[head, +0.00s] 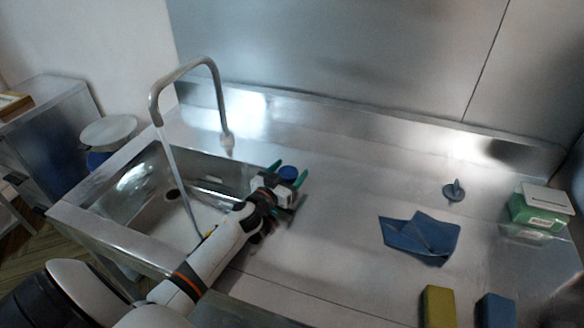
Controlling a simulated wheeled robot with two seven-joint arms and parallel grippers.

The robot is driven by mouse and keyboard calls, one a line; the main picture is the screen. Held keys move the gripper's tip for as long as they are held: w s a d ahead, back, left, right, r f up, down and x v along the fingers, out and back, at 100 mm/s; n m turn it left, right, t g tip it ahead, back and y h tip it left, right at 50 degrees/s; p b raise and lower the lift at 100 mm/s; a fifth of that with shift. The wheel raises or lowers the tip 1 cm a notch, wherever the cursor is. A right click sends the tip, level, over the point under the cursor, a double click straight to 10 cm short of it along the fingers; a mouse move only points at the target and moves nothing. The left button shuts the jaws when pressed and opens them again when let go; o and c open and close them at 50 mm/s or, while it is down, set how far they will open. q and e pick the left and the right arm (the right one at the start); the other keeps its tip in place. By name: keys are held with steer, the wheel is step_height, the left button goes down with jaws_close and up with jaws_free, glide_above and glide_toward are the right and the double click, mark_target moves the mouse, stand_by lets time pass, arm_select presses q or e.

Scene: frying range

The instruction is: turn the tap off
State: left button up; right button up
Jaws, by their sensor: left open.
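The tap (183,73) is a tall curved metal spout standing behind the left end of the counter. A stream of water (176,180) runs from its mouth down into the sink (127,217). A round blue knob-like piece (288,173) shows to the right of the sink. My left gripper (290,175) is open, with its green fingertips on either side of this blue piece in the picture. I cannot tell whether they touch it. The lower part of the blue piece is hidden by the gripper. My right gripper is not in view.
A blue cloth (420,237), a grey plug-like item (454,190) and a green and white box (541,208) are on the right of the steel counter. A yellow sponge (438,307) and a blue one (497,311) lie at the front. The counter's middle is clear.

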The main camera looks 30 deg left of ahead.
arm_select(q)
steer(key=shift+w, duration=0.85)
steer(key=shift+c, duration=0.2)
steer(key=c, duration=0.9)
steer(key=shift+c, duration=0.2)
